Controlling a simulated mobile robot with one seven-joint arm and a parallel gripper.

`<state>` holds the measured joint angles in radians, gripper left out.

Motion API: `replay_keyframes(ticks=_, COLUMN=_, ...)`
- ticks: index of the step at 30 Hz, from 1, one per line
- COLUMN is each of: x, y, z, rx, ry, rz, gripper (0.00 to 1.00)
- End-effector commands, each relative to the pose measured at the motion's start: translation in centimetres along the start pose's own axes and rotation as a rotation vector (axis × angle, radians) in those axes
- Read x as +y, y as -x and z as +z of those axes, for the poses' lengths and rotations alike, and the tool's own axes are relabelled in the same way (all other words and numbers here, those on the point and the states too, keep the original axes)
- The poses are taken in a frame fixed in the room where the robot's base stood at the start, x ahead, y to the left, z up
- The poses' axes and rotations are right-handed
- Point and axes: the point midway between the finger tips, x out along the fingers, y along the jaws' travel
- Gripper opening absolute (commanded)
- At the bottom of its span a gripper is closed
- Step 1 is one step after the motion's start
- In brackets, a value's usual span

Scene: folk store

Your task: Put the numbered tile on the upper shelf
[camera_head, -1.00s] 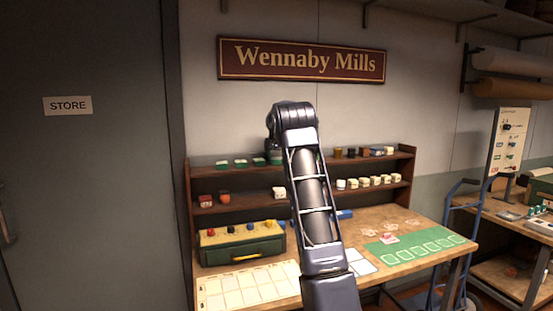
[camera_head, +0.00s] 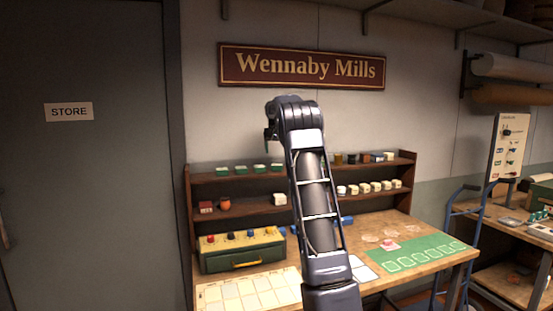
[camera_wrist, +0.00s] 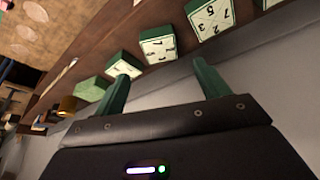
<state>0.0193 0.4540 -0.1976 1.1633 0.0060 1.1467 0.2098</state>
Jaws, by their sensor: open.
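Several green-sided tiles stand in a row on the left part of the upper shelf (camera_head: 208,176), the rightmost tile (camera_head: 276,166) below my gripper (camera_head: 267,139). In the wrist view, one tile (camera_wrist: 210,17) shows numerals on a pale face. The gripper hangs above the shelf, clear of the tiles.
Dark jars and pale blocks (camera_head: 377,157) fill the upper shelf's right part. The lower shelf (camera_head: 240,210) holds a red box, an orange pot and white blocks. A green box (camera_head: 240,260) with coloured knobs stands on the bench, beside a card grid (camera_head: 250,290) and a green mat (camera_head: 415,252).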

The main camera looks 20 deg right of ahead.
Motion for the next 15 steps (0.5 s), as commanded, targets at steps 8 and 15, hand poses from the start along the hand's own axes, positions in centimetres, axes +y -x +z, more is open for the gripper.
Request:
replay_keyframes(ticks=8, x=0.0, y=2.8, z=0.0, rx=0.001, ry=0.0, rz=0.0, gripper=0.74)
replay_keyframes(ticks=15, x=0.7, y=5.6, z=2.8, rx=-0.003, ry=0.011, rz=-0.019, gripper=0.74)
